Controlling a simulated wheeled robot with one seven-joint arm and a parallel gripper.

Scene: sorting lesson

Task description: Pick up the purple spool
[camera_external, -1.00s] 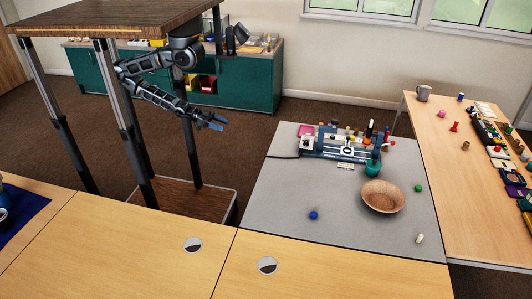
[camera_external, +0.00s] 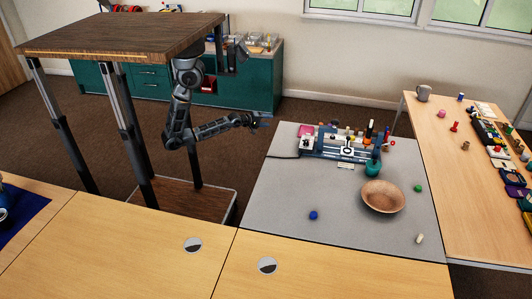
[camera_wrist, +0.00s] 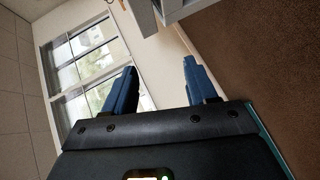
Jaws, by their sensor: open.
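I cannot pick out a purple spool for sure in either view; the small items on the tables are too small to tell. My gripper (camera_external: 264,122) is beside the left far corner of the grey table, with no object close to it. In the wrist view my gripper (camera_wrist: 160,78) has its two blue fingers apart with nothing between them. That view faces a window, wall and carpet, with no tabletop items in it.
The grey table (camera_external: 275,205) bears a blue-grey device (camera_external: 345,150) with small parts, a teal pot (camera_external: 373,169), a wooden bowl (camera_external: 382,197), a blue ball (camera_external: 314,215) and a green ball (camera_external: 418,188). A wooden table (camera_external: 440,140) at right holds many small items.

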